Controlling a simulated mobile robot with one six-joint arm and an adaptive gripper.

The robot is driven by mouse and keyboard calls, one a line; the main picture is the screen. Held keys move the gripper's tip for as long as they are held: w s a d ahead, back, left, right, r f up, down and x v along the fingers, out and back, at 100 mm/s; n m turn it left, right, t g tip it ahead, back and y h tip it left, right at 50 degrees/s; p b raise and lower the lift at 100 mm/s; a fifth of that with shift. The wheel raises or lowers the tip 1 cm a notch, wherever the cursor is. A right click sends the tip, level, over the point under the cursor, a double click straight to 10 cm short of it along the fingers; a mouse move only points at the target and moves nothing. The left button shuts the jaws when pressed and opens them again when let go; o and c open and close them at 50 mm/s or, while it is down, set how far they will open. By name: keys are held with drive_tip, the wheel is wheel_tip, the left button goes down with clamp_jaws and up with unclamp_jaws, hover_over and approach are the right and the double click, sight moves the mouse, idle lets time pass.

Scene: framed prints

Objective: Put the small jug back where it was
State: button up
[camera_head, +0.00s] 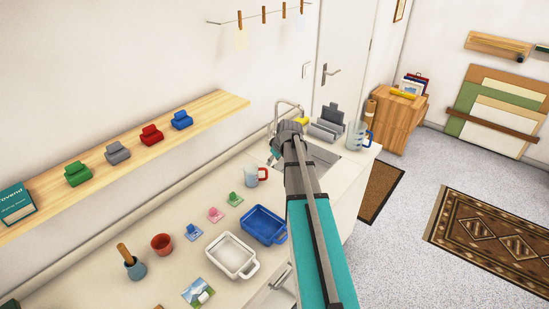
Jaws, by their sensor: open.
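A small pale grey jug with a red handle (251,176) stands upright on the counter, left of my arm. A larger clear jug with a blue handle (356,135) stands at the far right end of the counter. My gripper (273,157) is at the end of my teal arm, near the sink, beyond and slightly right of the small jug. It appears apart from the jug and holds nothing that I can see. My arm hides part of the counter and sink.
A blue dish (263,225) and a white dish (233,255) stand on the counter near my arm. Blue, pink and green small items lie left of them. A red cup (162,244) stands farther left. A wooden shelf (112,158) runs along the wall above.

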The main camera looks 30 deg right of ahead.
drive_tip(key=shift+s+r+p, duration=0.25)
drive_tip(key=shift+r+p, duration=0.05)
drive_tip(key=shift+r, duration=0.2)
idle(0.4)
drive_tip(key=s+a+g, duration=0.1)
drive_tip(key=s+a, duration=0.5)
drive_tip(key=a, duration=0.3)
drive_tip(key=s+a+f+m+g, duration=0.1)
drive_tip(key=s+a+g, duration=0.1)
drive_tip(key=s+a, duration=0.4)
drive_tip(key=s+a+m+g+h, duration=0.1)
drive_tip(key=s+a, duration=0.5)
drive_tip(key=a, duration=0.7)
drive_tip(key=shift+s+f+g, duration=0.3)
drive_tip(key=shift+f+g, duration=0.05)
drive_tip(key=shift+g, duration=0.05)
